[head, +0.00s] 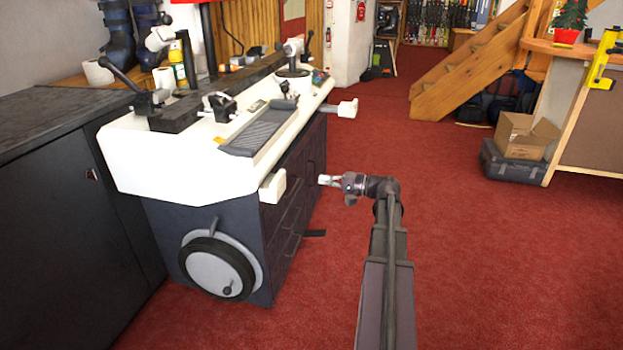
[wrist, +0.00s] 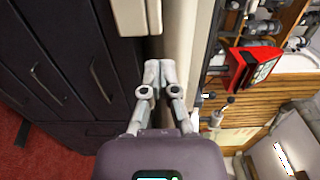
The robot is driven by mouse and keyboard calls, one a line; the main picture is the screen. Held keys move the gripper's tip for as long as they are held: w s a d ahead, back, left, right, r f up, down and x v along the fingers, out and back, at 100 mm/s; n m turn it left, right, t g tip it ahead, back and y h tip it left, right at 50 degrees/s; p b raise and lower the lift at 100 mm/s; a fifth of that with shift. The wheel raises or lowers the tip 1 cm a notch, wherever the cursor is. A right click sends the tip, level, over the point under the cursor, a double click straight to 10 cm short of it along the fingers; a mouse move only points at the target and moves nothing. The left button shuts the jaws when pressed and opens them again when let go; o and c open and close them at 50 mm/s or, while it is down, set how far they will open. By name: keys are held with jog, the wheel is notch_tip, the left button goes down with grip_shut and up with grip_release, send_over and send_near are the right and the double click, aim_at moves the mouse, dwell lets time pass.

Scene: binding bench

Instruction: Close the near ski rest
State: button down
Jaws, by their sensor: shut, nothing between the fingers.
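The near ski rest (head: 272,186) is a cream-white block at the near front corner of the white bench top (head: 170,155). It stands out from the bench's front side. In the wrist view a cream block at the top edge, cut off by the frame, looks like this rest (wrist: 140,15). My gripper (head: 325,180) is right of the near rest in the head view, apart from it, pointing toward the bench. In the wrist view my gripper (wrist: 160,68) has its fingers together and empty, below the block. The far ski rest (head: 347,108) sticks out on the same side.
Dark drawers (head: 290,222) with handles lie under the bench top. A round wheel (head: 220,268) is on the cabinet's near end. Red carpet (head: 480,260) is clear to the right. A cardboard box (head: 525,135) on a dark case (head: 515,165) stands far right by wooden stairs (head: 465,70).

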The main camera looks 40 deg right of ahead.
jog(key=shift+v, duration=1.3)
jog(key=w+a+f+n+g+h+p, duration=0.15)
jog(key=a+f+g, duration=0.3)
jog(key=a, duration=0.65)
jog(key=w+a+f+n+g+h, duration=0.1)
jog(key=a+f+n+g, duration=0.3)
jog(key=a, duration=0.7)
jog(key=s+a+f+n+g+h+p, duration=0.1)
jog(key=s+a+f+n+g+h, duration=0.15)
jog(key=s+a+h, duration=0.4)
jog(key=s+a+f+n+g+h+p, duration=0.1)
jog(key=s+a+f+n+g+h, duration=0.2)
jog(key=a, duration=0.7)
notch_tip(320, 180, up, 37)
jog(key=p, duration=3.7)
jog(key=shift+a+f+m+y+p, duration=0.2)
jog(key=shift+m+y+p, duration=0.1)
jog(key=shift+m+p, duration=0.1)
jog(key=shift+s, duration=0.3)
